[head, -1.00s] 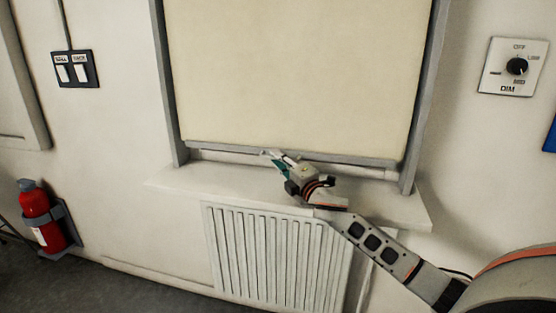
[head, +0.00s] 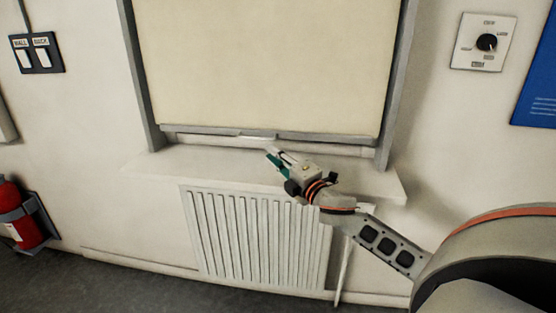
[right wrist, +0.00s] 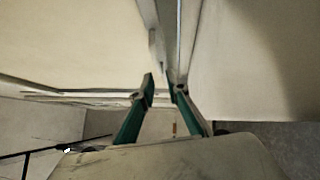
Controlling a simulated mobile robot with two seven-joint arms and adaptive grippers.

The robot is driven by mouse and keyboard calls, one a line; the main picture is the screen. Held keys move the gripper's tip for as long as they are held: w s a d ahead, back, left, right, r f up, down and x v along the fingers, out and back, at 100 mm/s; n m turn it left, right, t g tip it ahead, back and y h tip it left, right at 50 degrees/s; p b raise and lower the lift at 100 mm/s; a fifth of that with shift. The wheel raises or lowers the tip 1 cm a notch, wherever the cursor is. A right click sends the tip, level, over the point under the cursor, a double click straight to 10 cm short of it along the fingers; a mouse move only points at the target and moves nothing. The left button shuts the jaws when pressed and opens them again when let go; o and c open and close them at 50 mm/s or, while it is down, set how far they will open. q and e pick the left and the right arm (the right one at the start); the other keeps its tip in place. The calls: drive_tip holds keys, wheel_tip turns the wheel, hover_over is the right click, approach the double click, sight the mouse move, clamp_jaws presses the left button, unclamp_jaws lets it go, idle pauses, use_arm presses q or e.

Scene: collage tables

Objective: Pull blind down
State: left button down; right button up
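The cream blind (head: 265,65) hangs over the window, with its grey bottom bar (head: 320,137) just above the white sill (head: 170,162). A small pale handle (head: 258,136) shows at the middle of the bar. My right gripper (head: 271,153) is over the sill, just below and apart from the handle. In the right wrist view, its green fingers (right wrist: 164,88) stand apart with nothing between them, and the blind also shows there (right wrist: 70,40). My left gripper is not in view.
A white radiator (head: 255,238) is below the sill. A grey window frame (head: 397,85) borders the blind. A dimmer panel (head: 483,42) is on the right wall, wall switches (head: 36,54) on the left, and a red fire extinguisher (head: 20,215) at far left.

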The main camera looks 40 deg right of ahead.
drive_tip(key=shift+s+f, duration=0.15)
drive_tip(key=shift+s, duration=0.85)
